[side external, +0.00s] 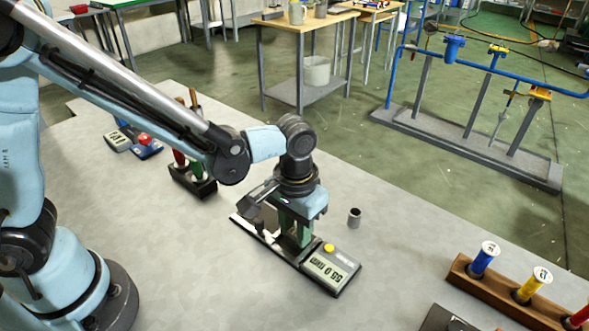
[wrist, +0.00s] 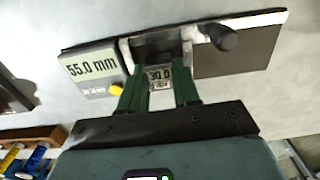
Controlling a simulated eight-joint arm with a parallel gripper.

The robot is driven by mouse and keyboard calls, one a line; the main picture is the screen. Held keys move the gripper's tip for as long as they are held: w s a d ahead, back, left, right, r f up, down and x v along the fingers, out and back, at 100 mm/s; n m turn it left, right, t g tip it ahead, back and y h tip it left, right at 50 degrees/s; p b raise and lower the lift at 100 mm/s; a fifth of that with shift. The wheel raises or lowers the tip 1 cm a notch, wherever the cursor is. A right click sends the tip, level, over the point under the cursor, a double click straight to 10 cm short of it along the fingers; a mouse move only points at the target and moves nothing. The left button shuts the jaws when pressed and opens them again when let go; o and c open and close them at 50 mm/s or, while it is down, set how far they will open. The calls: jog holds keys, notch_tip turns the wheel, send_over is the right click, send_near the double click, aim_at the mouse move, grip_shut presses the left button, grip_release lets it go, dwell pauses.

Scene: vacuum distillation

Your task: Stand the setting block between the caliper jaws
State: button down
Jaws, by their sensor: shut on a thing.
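The digital caliper (side external: 331,268) lies flat on the grey table with a yellow button; in the wrist view its display (wrist: 90,68) reads 55.0 mm. Its dark beam (wrist: 235,55) and a black knob (wrist: 222,37) extend to the right there. My gripper (side external: 292,240) is directly over the caliper, pointing down. In the wrist view its green fingers (wrist: 160,85) are shut on the setting block (wrist: 158,76), a small metal block marked 30.0. The block is at the gap beside the display. Whether it touches the caliper or the table I cannot tell.
A small grey cylinder (side external: 354,218) stands close to the right of my gripper. A wooden rack (side external: 500,293) with coloured cylinders is at the lower right. A dark tool rack (side external: 193,182) and small devices (side external: 146,146) are at the left.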

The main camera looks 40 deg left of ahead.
jog(key=shift+f, duration=0.2)
jog(key=c, duration=0.7)
grip_release()
jog(key=shift+c, duration=0.2)
jog(key=c, duration=0.3)
jog(key=shift+o, duration=0.9)
jog(key=shift+d, duration=0.1)
jog(key=shift+r, duration=0.15)
jog(key=o, duration=0.3)
jog(key=shift+r, duration=0.5)
jog(key=shift+o, duration=0.2)
jog(key=shift+r, duration=2.85)
